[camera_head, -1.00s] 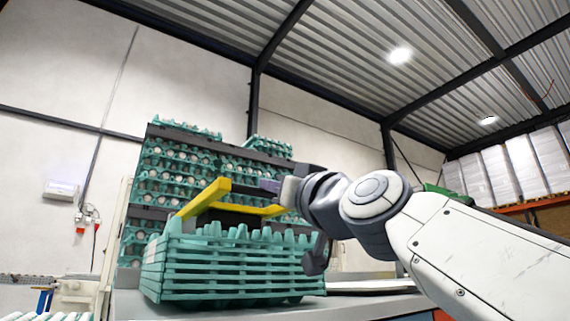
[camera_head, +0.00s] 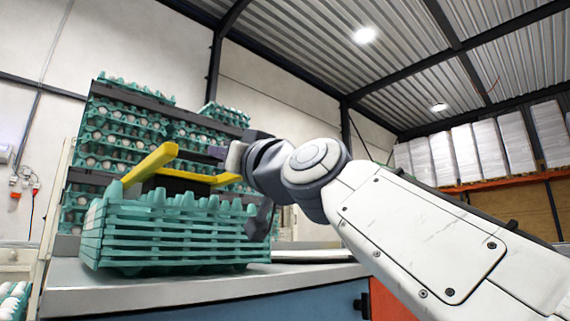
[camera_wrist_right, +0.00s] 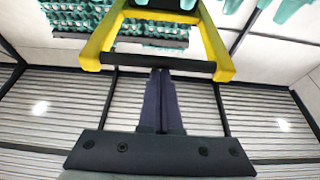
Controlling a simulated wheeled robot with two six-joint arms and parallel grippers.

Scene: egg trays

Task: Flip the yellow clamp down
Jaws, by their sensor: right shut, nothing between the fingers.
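The yellow clamp (camera_head: 150,164) is a U-shaped frame above a stack of teal egg trays (camera_head: 180,237). Its arms stand above the stack in the head view. In the right wrist view the clamp (camera_wrist_right: 212,45) spreads around the top, with a black bar joining its two arms. My right gripper (camera_head: 214,153) is just right of the clamp's raised end. Its fingers are together and empty; in the wrist view their tips (camera_wrist_right: 160,72) meet the black bar's edge in the picture. I cannot tell whether they touch it. My left gripper is out of view.
The stack stands on a grey table (camera_head: 170,290). Tall racks of egg-filled trays (camera_head: 125,130) rise behind it. More eggs (camera_head: 12,298) lie at the lower left. Bare table surface shows in front and to the right of the stack.

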